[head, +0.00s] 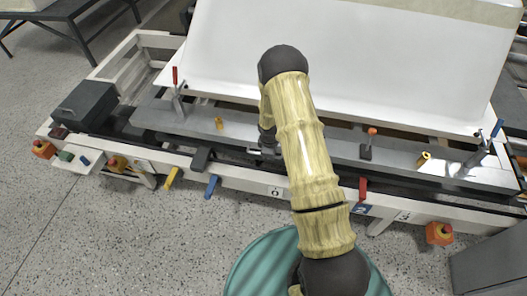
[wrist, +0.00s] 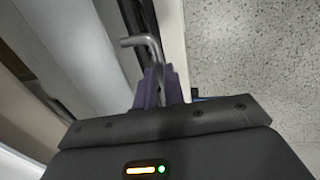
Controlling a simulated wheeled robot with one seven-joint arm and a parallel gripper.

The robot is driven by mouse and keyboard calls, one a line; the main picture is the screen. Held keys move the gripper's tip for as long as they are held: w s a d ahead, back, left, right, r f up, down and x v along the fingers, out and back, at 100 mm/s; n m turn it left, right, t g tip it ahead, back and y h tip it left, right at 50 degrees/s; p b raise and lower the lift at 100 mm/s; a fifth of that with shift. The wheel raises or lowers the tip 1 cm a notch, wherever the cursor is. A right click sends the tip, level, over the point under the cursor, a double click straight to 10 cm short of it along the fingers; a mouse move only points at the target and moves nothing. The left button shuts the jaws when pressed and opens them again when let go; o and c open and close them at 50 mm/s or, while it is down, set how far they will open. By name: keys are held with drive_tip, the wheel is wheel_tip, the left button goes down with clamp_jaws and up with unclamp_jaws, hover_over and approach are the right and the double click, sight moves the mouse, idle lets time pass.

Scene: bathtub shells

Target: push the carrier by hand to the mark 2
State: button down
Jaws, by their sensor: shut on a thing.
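The carrier (head: 335,151) is a long grey metal plate on a rail, bearing a large white shell (head: 380,70). My gripper is at the carrier's front edge, mostly hidden by my arm in the head view. In the wrist view my gripper's purple fingers (wrist: 162,88) are shut on a bent metal handle (wrist: 143,44).
The front beam (head: 235,182) carries a yellow lever (head: 172,178), a blue lever (head: 211,187) and a red lever (head: 362,189). Orange boxes with red buttons sit at the left (head: 43,149) and right (head: 439,233). A grey cabinet (head: 490,268) stands front right. Speckled floor is clear at front left.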

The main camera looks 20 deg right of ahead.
drive_tip(key=shift+s+d+f, duration=0.1)
drive_tip(key=shift+s, duration=0.2)
drive_tip(key=shift+d, duration=0.1)
drive_tip(key=c, duration=1.6)
unclamp_jaws()
drive_tip(key=shift+o, duration=0.6)
drive_tip(key=shift+d, duration=0.1)
wheel_tip(320, 180, up, 17)
drive_tip(key=s+a+p, duration=0.1)
drive_tip(key=s, duration=0.1)
drive_tip(key=shift+s+a+p, duration=0.2)
drive_tip(key=shift+s+p, duration=0.2)
